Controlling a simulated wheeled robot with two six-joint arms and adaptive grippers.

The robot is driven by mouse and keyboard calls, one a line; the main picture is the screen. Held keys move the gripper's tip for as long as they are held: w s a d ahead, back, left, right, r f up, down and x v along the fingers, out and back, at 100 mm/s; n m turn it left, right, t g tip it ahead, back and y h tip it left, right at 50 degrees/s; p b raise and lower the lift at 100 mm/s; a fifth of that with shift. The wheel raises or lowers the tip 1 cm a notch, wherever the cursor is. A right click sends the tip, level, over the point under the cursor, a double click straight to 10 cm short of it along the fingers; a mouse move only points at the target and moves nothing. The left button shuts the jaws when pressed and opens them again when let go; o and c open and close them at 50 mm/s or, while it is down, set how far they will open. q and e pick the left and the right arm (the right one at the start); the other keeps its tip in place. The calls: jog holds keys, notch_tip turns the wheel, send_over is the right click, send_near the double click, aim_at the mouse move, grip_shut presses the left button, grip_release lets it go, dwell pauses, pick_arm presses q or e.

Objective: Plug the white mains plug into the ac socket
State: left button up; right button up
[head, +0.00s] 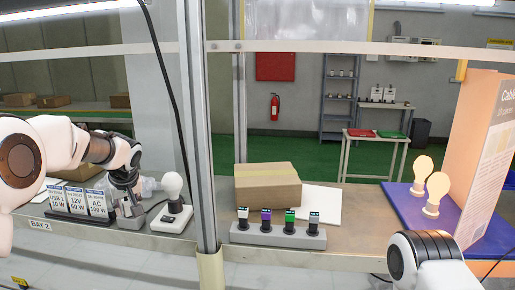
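My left gripper (127,207) points down at the bench beside the panel marked AC (97,203). Its dark fingers meet a small grey block (131,220); I cannot tell whether they are open or shut, or whether they hold anything. The AC socket opening is not discernible. A grey holder (278,236) carries upright plugs or connectors: a white-topped one (242,214) at its left end, a purple one (265,216), a green one (289,217) and a pale grey one (313,219). Which is the mains plug is unclear. My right gripper is out of view.
Panels marked USB (56,196) and 12V (76,199) stand left of AC. A bulb on a white base (172,217) stands just right of my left gripper. A post (204,150) separates it from the holder. A cardboard box (267,187) stands behind the holder.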

pick_arm(q)
grip_shut()
jog(key=shift+r+p, duration=0.7)
jog(key=shift+r, duration=0.1)
jog(key=shift+r+p, duration=1.7)
jog(key=shift+r, duration=0.55)
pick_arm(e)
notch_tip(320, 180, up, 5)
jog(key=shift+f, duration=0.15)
pick_arm(q)
jog(key=shift+f, duration=0.15)
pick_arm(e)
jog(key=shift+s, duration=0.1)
